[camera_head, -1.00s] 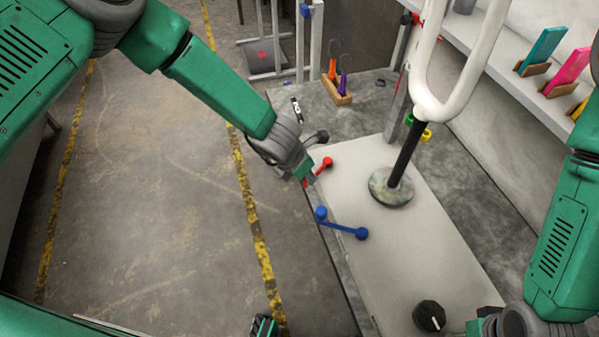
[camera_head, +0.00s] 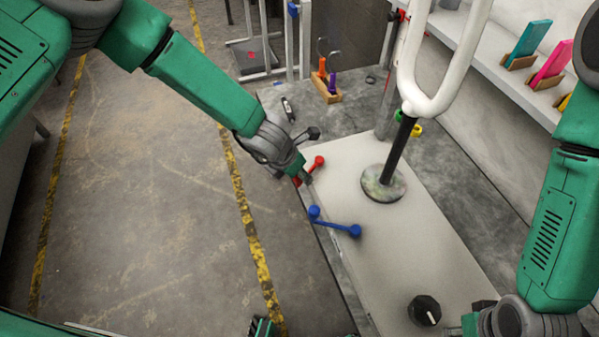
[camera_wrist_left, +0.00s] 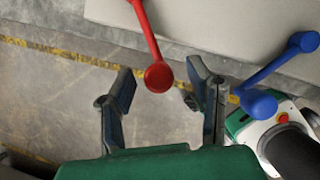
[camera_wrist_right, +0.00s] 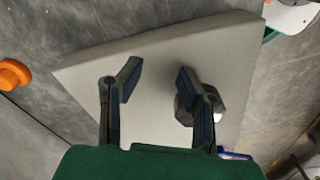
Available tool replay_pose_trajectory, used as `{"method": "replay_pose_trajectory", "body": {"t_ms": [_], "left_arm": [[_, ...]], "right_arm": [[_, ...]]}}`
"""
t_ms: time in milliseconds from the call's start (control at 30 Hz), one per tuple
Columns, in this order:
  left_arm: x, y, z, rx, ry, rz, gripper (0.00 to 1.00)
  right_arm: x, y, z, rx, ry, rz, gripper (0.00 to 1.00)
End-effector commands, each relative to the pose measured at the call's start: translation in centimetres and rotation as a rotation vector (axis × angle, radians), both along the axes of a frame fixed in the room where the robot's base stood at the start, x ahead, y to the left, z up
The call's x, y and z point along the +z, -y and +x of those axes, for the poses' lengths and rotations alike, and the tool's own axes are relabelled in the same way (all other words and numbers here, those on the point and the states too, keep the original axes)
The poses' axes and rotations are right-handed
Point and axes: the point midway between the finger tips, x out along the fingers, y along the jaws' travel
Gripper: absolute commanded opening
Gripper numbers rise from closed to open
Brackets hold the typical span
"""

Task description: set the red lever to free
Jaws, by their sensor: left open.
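The red lever (camera_head: 316,164) is at the left edge of the pale panel (camera_head: 420,240), partly hidden by my left gripper in the head view. In the left wrist view the red lever (camera_wrist_left: 150,45) hangs down from the panel edge, its round knob in the gap between the fingertips. My left gripper (camera_wrist_left: 157,88) is open, with its fingers either side of the knob and apart from it. It also shows in the head view (camera_head: 305,180). My right gripper (camera_wrist_right: 153,80) is open and empty over the panel.
A blue lever (camera_head: 335,226) sits close beside the red one. A black knob (camera_head: 424,310) is near the panel's front. A round base with a black post (camera_head: 383,184) carries a white frame (camera_head: 412,75). Floor at left is clear.

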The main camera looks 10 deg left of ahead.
Motion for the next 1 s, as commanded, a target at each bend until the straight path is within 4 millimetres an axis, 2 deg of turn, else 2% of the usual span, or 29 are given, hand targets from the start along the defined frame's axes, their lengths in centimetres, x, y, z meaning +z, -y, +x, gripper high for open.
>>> {"method": "replay_pose_trajectory", "body": {"t_ms": [300,500,700,1000], "left_arm": [[6.3,-1.4,-1.9,0.0,0.002,0.0,0.46],[9.0,-2.0,-2.9,0.0,0.001,-0.001,0.46],[9.9,-2.2,-3.3,-0.001,-0.001,0.0,0.46],[9.9,-2.2,-3.3,0.0,-0.001,0.0,0.46]], "right_arm": [[0.0,0.0,0.0,0.0,0.001,0.0,0.32],[0.0,0.0,0.1,0.0,0.0,0.0,0.32],[0.0,0.0,0.1,0.0,0.0,0.0,0.32],[-0.1,0.0,0.3,0.0,-0.001,0.0,0.32]]}}
